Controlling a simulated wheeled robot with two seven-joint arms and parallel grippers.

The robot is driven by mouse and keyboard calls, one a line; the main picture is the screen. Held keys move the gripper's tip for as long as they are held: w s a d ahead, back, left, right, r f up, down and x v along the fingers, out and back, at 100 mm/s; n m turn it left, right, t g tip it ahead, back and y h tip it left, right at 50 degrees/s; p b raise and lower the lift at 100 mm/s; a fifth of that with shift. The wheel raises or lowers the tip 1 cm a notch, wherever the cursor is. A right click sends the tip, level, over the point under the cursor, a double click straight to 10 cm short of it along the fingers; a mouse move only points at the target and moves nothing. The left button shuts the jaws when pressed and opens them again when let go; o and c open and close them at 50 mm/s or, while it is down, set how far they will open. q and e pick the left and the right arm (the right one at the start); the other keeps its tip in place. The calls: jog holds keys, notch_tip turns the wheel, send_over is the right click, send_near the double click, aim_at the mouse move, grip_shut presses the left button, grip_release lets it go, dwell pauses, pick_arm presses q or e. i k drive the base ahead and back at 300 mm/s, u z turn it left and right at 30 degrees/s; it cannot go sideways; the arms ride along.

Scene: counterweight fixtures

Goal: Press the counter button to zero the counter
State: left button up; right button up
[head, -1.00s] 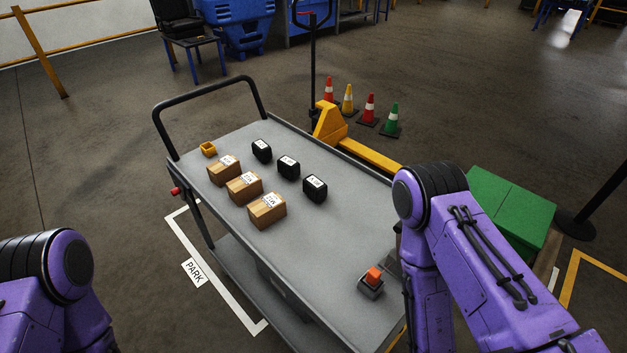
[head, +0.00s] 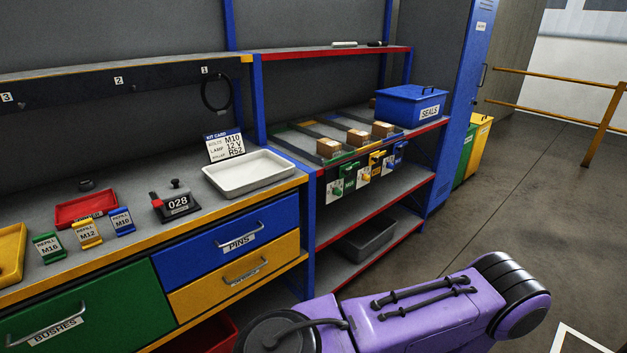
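The counter (head: 178,206) is a small dark box on the grey workbench top, close to its yellow front edge. Its display reads 028. A dark knob-like part (head: 175,183) stands on top of it, and a red part shows at its left side. Which of these is the button I cannot tell for sure. A purple arm of mine (head: 420,309) crosses the lower right of the view, well apart from the counter. Neither gripper is in view.
A white tray (head: 248,173) and a kit card (head: 224,146) are right of the counter. Refill tags (head: 87,233) and a red tray (head: 86,208) are left of it. Drawers (head: 231,241) are below. A shelf with boxes and a blue SEALS bin (head: 411,105) stands right; floor is clear beyond.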

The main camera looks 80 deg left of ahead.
aim_at(175, 182)
jog(key=u, duration=3.25)
jog(key=i, duration=0.2)
jog(key=u, duration=0.2)
